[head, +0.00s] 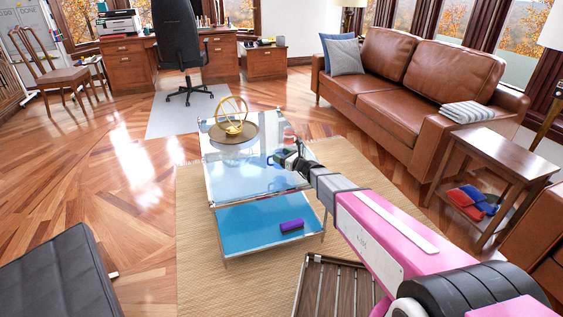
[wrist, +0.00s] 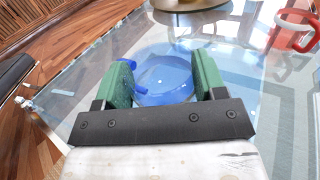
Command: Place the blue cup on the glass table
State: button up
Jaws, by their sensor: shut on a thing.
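My gripper (head: 279,160) is over the right part of the glass table (head: 228,183). In the wrist view my gripper (wrist: 165,80) has its green fingers on either side of the blue cup (wrist: 165,75), shut on it. The cup is translucent blue, with its handle toward the left finger. In the head view only a bit of blue, the cup's handle (head: 270,160), shows beside the gripper; the rest is hidden. I cannot tell whether the cup's base touches the glass.
A round stand with a gold ring ornament (head: 232,113) is at the table's far end. A purple object (head: 291,226) lies on the lower shelf. The near-left glass is clear.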

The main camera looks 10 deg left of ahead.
jog(key=shift+f, duration=1.75)
jog(key=shift+f, duration=0.2)
jog(key=o, duration=1)
jog(key=shift+r, duration=0.1)
